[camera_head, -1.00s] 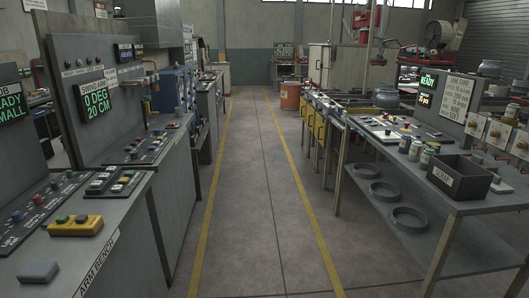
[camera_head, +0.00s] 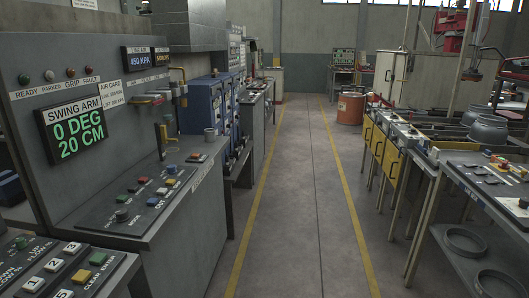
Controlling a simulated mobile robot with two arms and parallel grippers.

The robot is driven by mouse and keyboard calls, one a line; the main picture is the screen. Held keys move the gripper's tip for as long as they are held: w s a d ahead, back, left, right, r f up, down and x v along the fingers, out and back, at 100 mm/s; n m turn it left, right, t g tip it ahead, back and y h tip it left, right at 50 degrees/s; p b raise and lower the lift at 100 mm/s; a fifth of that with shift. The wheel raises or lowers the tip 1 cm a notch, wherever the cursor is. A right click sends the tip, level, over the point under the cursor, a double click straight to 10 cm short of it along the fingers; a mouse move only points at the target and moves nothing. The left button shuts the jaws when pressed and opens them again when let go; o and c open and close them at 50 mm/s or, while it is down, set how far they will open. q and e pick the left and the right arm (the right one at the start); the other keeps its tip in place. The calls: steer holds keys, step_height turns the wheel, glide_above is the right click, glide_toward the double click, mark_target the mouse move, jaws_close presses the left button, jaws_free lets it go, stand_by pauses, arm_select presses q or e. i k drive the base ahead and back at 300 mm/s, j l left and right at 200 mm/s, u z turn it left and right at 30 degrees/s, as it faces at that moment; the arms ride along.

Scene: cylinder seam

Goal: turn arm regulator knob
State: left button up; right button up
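The swing arm console stands at the left, with a display (camera_head: 75,130) reading "SWING ARM 0 DEG 20 CM". On its upright panel a small display (camera_head: 138,59) reads 450 KPA, with another (camera_head: 161,57) beside it, too small to read surely. I cannot tell which part is the arm regulator knob. Neither of my grippers shows.
A button box (camera_head: 65,268) with numbered keys is at the lower left. A clear aisle (camera_head: 290,220) between yellow lines runs ahead. A bench (camera_head: 500,185) with jars and rings stands at the right, and an orange drum (camera_head: 350,108) farther back.

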mark_target(173, 84)
steer(key=i+u, duration=0.3)
steer(key=i, duration=0.15)
steer(key=i+l+u, duration=0.1)
steer(key=i+u, duration=0.2)
steer(key=i, duration=0.15)
steer(key=i+l+u, duration=0.2)
steer(key=i+u, duration=0.15)
steer(key=i, duration=0.1)
